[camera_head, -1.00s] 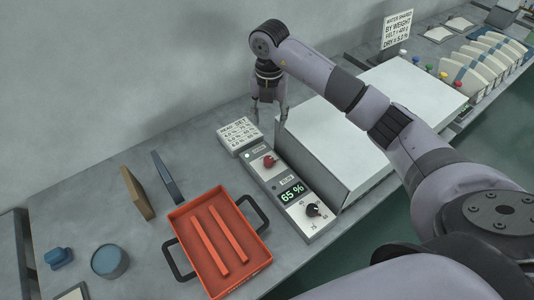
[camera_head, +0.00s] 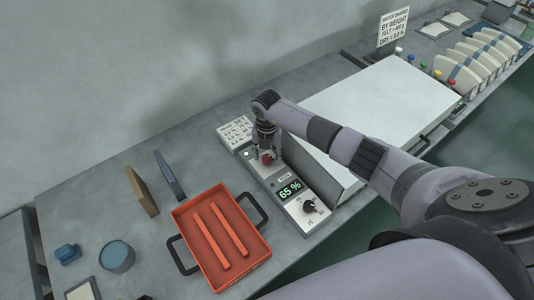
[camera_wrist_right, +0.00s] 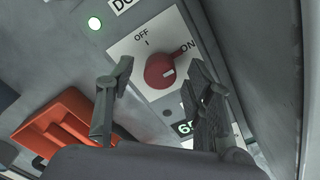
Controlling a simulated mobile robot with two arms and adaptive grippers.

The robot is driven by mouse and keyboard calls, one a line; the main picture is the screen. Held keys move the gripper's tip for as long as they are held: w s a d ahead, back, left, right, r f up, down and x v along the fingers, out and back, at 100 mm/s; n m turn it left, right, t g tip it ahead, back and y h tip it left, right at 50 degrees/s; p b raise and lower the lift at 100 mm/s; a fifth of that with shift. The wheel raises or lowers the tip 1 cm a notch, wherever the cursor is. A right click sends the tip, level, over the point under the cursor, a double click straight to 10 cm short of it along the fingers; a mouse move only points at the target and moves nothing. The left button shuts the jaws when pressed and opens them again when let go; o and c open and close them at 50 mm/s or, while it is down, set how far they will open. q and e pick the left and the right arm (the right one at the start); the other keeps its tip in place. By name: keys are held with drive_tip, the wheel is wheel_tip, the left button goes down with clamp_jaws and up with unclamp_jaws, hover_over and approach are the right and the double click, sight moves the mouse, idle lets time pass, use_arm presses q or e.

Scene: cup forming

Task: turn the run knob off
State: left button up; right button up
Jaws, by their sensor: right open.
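The red run knob (camera_wrist_right: 160,70) sits on a white plate marked OFF and ON in the right wrist view. Its pointer is turned toward ON. In the head view the knob (camera_head: 267,158) shows just below my right gripper (camera_head: 265,152). My right gripper is open, its two fingers (camera_wrist_right: 158,95) on either side of the knob in the wrist view; I cannot tell whether they touch it. The control panel (camera_head: 276,181) also has a green display (camera_head: 290,190) reading 65 % and a black knob (camera_head: 309,206). My left gripper is not in view.
A red tray (camera_head: 222,278) with two bars and black handles stands left of the panel. A large white-topped box (camera_head: 385,95) stands on the right. A lit green-white lamp (camera_wrist_right: 95,23) is near the knob plate.

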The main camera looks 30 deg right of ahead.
drive_tip(key=shift+f, duration=0.1)
drive_tip(key=shift+c, duration=0.5)
clamp_jaws()
